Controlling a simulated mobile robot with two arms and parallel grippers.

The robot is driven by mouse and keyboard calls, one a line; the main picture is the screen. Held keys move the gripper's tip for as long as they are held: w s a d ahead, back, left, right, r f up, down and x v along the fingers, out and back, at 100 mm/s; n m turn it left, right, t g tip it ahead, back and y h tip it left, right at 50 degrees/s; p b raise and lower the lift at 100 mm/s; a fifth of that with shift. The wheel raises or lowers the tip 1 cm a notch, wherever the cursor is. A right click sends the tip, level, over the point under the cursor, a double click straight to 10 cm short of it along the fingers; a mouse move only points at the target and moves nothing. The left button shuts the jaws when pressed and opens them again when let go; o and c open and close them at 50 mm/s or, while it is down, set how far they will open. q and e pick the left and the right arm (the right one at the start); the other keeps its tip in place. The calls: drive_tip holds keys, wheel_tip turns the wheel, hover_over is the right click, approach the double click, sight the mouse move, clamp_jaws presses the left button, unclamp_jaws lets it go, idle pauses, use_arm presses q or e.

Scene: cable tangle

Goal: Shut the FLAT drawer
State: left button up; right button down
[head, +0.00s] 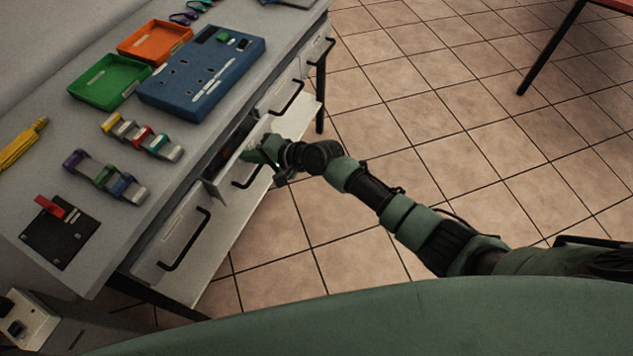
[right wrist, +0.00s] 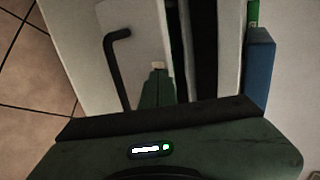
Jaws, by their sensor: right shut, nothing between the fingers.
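One drawer (head: 228,167) of the bench stands part-way open, with a dark gap behind its front panel. I cannot read its label, so I cannot confirm it is the FLAT drawer. It also shows in the right wrist view with its front panel (right wrist: 132,18) and black handle (right wrist: 116,60). My right gripper (head: 258,152) is shut and empty at the drawer's front, near the top edge and handle. In the right wrist view its fingers (right wrist: 157,82) overlap the front panel; I cannot tell whether they touch. My left gripper is not in view.
The bench top (head: 190,135) holds a green tray (head: 108,82), an orange tray (head: 154,40), a blue board (head: 205,70) and several small parts. A neighbouring drawer (head: 176,243) sits nearer, with a black handle. Tiled floor (head: 450,120) is clear right of the bench.

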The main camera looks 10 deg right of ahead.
sight(237, 152)
drive_tip(key=w+a, duration=0.1)
drive_tip(key=w+a+b, duration=0.1)
drive_tip(key=a, duration=0.1)
drive_tip(key=shift+w+a, duration=0.2)
drive_tip(key=shift+w, duration=0.1)
drive_tip(key=shift+w+a+r, duration=0.1)
drive_tip(key=shift+a+r, duration=0.05)
drive_tip(key=shift+r, duration=0.05)
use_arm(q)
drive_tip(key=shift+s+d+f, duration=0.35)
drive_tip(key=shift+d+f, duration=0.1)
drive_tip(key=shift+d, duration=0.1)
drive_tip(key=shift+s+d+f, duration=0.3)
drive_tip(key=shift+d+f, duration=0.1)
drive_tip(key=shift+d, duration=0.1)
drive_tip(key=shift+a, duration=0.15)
use_arm(e)
drive_tip(key=shift+r, duration=0.15)
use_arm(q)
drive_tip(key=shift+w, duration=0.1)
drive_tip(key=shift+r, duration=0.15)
